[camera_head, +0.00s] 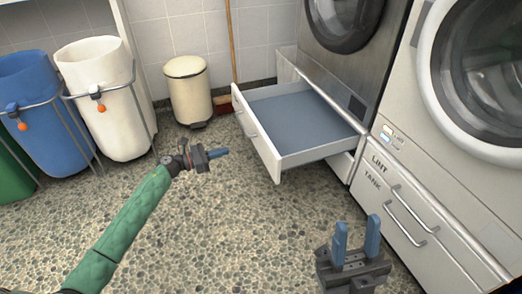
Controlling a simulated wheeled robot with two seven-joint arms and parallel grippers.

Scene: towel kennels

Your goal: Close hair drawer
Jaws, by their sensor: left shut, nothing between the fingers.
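The open drawer (262,150) is pulled out from under the dark-fronted machine, with a white front, a handle (247,124) and a blue-grey empty floor. I see no label on it, so I cannot tell from writing that it is the hair drawer. My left gripper (226,153) is shut and empty, a little left of the drawer front in the picture; I cannot tell if they touch. My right gripper (355,238) has its two blue fingers apart and empty, low in the picture, below and right of the drawer.
A white machine (460,150) stands at right, above a shut drawer front (400,210) marked "LINT TANK". A cream pedal bin (190,90), a broom (232,60), a white bin (105,95) and a blue bin (45,110) stand behind. The pebbled floor (230,225) is clear.

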